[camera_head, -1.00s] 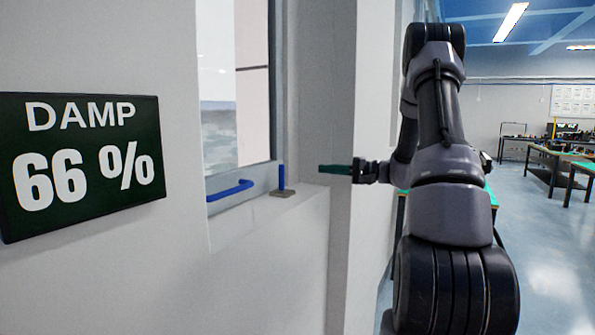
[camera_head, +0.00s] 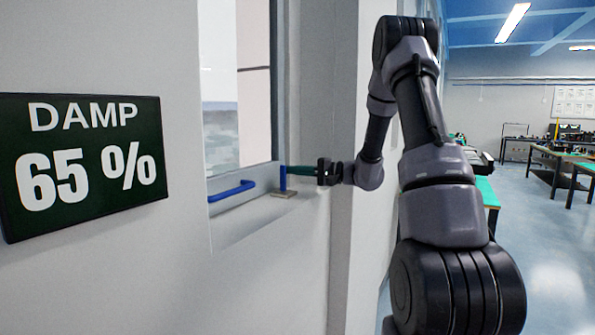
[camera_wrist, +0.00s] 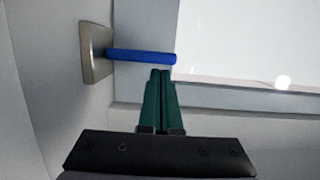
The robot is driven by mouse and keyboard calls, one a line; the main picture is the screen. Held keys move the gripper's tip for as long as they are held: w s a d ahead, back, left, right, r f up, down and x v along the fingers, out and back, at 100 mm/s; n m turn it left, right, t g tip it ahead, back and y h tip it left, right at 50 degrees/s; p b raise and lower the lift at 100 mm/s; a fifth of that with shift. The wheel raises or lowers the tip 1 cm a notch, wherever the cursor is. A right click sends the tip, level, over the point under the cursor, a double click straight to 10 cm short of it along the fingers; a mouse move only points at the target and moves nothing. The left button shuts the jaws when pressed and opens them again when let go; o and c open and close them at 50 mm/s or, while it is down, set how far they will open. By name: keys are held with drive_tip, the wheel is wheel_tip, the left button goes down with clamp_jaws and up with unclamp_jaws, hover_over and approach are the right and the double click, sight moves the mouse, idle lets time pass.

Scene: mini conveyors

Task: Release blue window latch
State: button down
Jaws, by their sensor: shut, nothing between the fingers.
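My gripper (camera_head: 289,170) has green fingers that are shut and empty. In the wrist view the closed fingertips (camera_wrist: 161,73) are just by the free end of the blue bar. I cannot tell whether they touch it.
A dark sign (camera_head: 82,160) on the wall reads "DAMP 65 %". A wall edge stands close to my arm. Green-topped tables (camera_head: 486,191) and open floor lie to the right.

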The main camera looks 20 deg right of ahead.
drive_tip(key=shift+s+a+r+n, duration=0.2)
drive_tip(key=shift+s+a+n, duration=0.15)
drive_tip(key=shift+n, duration=0.55)
drive_tip(key=shift+s+a+r+n+h, duration=0.1)
drive_tip(key=shift+s+a+n+h, duration=0.2)
drive_tip(key=shift+n, duration=0.4)
drive_tip(key=shift+s+a+n+h, duration=0.4)
drive_tip(key=shift+s+a+n, duration=0.15)
drive_tip(key=shift+n, duration=0.65)
drive_tip(key=n, duration=0.1)
drive_tip(key=s+a+n, duration=0.1)
drive_tip(key=n, duration=0.1)
drive_tip(key=shift+s+a+f+h, duration=0.15)
drive_tip(key=shift+f+h, duration=0.05)
drive_tip(key=shift+h, duration=0.2)
drive_tip(key=shift+s+a+f, duration=0.15)
drive_tip(key=shift+s+a, duration=0.05)
drive_tip(key=d+r, duration=0.1)
drive_tip(key=w+d+r, duration=0.1)
drive_tip(key=d+r, duration=0.1)
drive_tip(key=shift+w+r, duration=0.15)
drive_tip(key=shift+w, duration=0.05)
drive_tip(key=v, duration=0.8)
drive_tip(key=shift+s+d, duration=0.15)
drive_tip(key=shift+s, duration=0.25)
